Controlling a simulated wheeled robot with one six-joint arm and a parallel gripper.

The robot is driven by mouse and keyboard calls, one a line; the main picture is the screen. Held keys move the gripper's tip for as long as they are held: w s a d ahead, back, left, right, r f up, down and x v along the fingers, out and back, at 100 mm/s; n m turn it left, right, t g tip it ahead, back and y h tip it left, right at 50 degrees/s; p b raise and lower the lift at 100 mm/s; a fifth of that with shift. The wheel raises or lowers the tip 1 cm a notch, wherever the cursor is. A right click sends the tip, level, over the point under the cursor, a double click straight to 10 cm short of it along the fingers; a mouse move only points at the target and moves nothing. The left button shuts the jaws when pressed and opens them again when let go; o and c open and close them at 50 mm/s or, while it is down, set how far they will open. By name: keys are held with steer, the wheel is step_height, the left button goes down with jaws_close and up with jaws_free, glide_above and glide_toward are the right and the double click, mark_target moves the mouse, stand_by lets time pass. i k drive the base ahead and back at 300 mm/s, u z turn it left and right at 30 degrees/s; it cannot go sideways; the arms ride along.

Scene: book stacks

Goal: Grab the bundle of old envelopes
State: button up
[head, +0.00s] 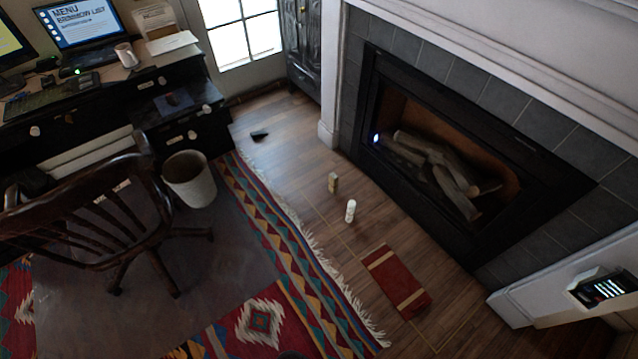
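I cannot pick out a bundle of old envelopes for certain. A flat dark red rectangular block (390,270) with two tan bands across it lies on the wood floor, between the fringed rug and the fireplace. It could be a bound bundle or a book; I cannot tell which. Pale papers (172,42) lie on the desk at the upper left, with a paper-like item (154,18) behind them; they are too small to identify. My gripper is not in view.
A white cylinder (351,211) and a small tan item (333,183) stand on the floor. A small black item (259,135) lies further back. A fireplace (450,210) bounds the right. A wooden chair (95,205) and waste bin (189,180) stand left. Open rug (262,320) lies in front.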

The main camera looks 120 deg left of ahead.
mark_target(333, 178)
steer(key=u, duration=4.45)
steer(key=i, duration=1.15)
steer(key=u, duration=0.35)
steer(key=i, duration=1)
steer(key=z, duration=1)
steer(key=i, duration=0.8)
steer(key=z, duration=0.55)
